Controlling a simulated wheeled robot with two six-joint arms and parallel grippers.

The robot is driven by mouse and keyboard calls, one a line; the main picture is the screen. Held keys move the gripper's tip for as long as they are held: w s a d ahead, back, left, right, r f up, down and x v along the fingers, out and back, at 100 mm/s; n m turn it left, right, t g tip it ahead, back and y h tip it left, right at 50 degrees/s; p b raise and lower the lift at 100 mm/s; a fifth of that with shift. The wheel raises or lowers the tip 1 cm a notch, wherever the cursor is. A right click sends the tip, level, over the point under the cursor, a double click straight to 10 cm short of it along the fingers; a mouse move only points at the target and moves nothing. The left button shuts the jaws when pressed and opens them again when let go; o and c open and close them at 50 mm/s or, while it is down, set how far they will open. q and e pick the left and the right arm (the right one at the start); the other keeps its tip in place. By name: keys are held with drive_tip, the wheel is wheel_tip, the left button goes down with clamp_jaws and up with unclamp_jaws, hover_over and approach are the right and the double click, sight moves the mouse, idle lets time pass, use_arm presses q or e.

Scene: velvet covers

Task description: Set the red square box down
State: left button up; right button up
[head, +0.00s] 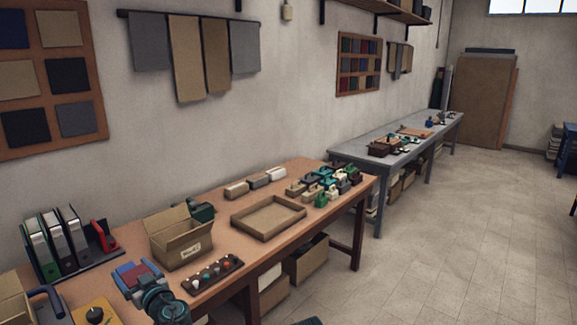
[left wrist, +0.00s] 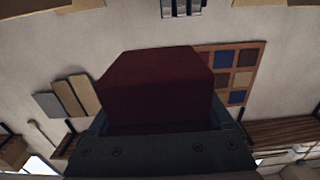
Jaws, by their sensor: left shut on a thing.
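The red square box (left wrist: 155,82) fills the middle of the left wrist view as a dark red block. In the head view it shows as a small red patch (head: 132,272) between blue-grey fingers. My left gripper (head: 138,278) is shut on the box, over the near left part of the wooden table (head: 222,262). I cannot tell whether the box touches the tabletop. My right gripper is not in view.
An open cardboard box (head: 181,240), a strip of coloured knobs (head: 213,274) and a yellow box with a black knob (head: 94,314) stand close to the gripper. Binders (head: 62,242) stand behind left. An empty shallow tray (head: 268,217) and several small blocks lie farther right.

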use_arm(q)
wheel_tip(320, 180, up, 3)
drive_tip(key=shift+r+p, duration=0.1)
drive_tip(key=shift+p, duration=0.65)
wheel_tip(320, 180, down, 21)
drive_tip(key=d+b, duration=0.2)
drive_tip(key=b, duration=1.9)
drive_tip(key=shift+d, duration=0.2)
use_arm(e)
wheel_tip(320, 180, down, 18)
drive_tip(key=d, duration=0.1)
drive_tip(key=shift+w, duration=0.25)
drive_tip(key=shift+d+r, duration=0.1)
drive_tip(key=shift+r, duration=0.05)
